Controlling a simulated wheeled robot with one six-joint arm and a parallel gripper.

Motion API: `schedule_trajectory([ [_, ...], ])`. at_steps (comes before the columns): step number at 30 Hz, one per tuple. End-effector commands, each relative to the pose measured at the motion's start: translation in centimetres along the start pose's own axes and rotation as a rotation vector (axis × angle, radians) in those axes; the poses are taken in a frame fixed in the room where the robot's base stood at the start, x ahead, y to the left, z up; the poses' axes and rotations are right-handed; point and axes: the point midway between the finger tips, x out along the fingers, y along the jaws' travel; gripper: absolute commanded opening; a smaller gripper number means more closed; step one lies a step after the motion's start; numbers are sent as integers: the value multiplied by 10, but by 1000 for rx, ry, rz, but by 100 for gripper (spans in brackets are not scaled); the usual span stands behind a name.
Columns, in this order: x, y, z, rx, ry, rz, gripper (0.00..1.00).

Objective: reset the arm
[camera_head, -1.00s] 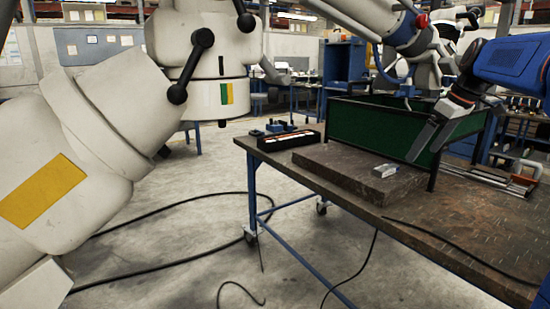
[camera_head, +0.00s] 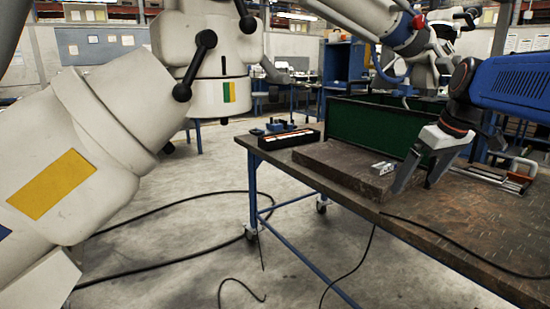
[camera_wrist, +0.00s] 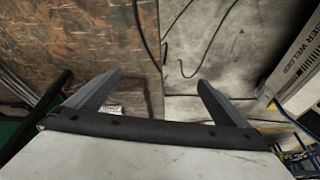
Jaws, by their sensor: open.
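A large white jointed arm (camera_head: 105,120) fills the left of the head view, close by. It has black ball-ended levers (camera_head: 192,65), a yellow patch and a green-yellow label. A second white arm section (camera_head: 375,15) with a red knob (camera_head: 419,22) reaches over the workbench at the upper right. My gripper (camera_head: 416,186) is at the right, over the workbench, pointing down with its fingers apart and nothing between them. In the wrist view my gripper (camera_wrist: 160,80) also shows spread, empty fingers above the bench edge.
The workbench (camera_head: 470,225) carries a dark slab (camera_head: 340,167) with a small metal block (camera_head: 382,168), a green-panelled frame (camera_head: 370,125) and a black tray (camera_head: 288,140). Cables (camera_head: 160,265) lie on the floor. Open floor lies left of the bench.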

Motion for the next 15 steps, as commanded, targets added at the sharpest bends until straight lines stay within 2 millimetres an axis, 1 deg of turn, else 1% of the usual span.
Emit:
schedule_trajectory([
  [1,4,-16,15,17,-1,10,100],
  [6,23,-56,62,99,-2,45,100],
  [11,44,-88,110,170,3,78,100],
  [15,66,-112,153,231,15,104,100],
])
